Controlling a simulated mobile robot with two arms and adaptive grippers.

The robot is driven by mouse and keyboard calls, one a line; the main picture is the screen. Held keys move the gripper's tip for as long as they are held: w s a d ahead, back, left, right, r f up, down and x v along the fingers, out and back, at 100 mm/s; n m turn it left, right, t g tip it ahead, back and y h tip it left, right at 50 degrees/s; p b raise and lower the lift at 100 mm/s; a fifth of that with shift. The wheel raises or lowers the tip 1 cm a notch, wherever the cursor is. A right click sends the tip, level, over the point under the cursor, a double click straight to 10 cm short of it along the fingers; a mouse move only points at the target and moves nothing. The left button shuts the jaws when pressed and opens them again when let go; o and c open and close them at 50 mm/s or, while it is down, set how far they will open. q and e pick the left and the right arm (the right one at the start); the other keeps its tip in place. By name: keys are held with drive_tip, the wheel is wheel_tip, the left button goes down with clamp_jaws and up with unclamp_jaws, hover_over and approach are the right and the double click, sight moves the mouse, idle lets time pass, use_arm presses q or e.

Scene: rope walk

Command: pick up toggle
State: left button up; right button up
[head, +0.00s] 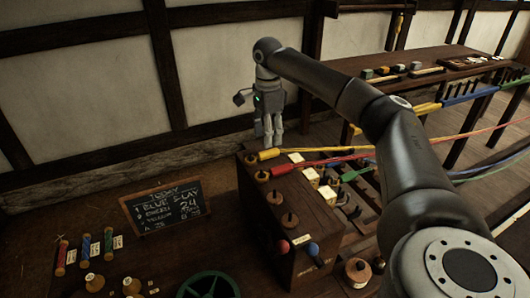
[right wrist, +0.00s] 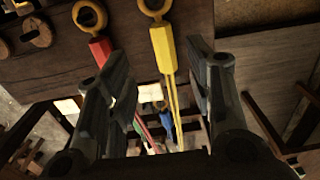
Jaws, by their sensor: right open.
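In the head view the yellow piece (head: 270,154) is just below the fingertips. I cannot tell which thing is the toggle. My left gripper is not in view.
Ropes stretch right past a back table (head: 440,58).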

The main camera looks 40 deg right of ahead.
sight(268, 151)
drive_tip(key=shift+s+f, duration=0.15)
drive_tip(key=shift+f, duration=0.55)
drive_tip(key=f, duration=0.1)
drive_tip(key=f+p, duration=0.1)
drive_tip(key=f, duration=0.1)
drive_tip(key=f+p, duration=0.1)
drive_tip(key=shift+w+d+f, duration=0.25)
drive_tip(key=shift+w, duration=0.05)
drive_tip(key=shift+f, duration=0.4)
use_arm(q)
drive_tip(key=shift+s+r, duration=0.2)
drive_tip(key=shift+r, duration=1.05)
use_arm(e)
drive_tip(key=c, duration=1)
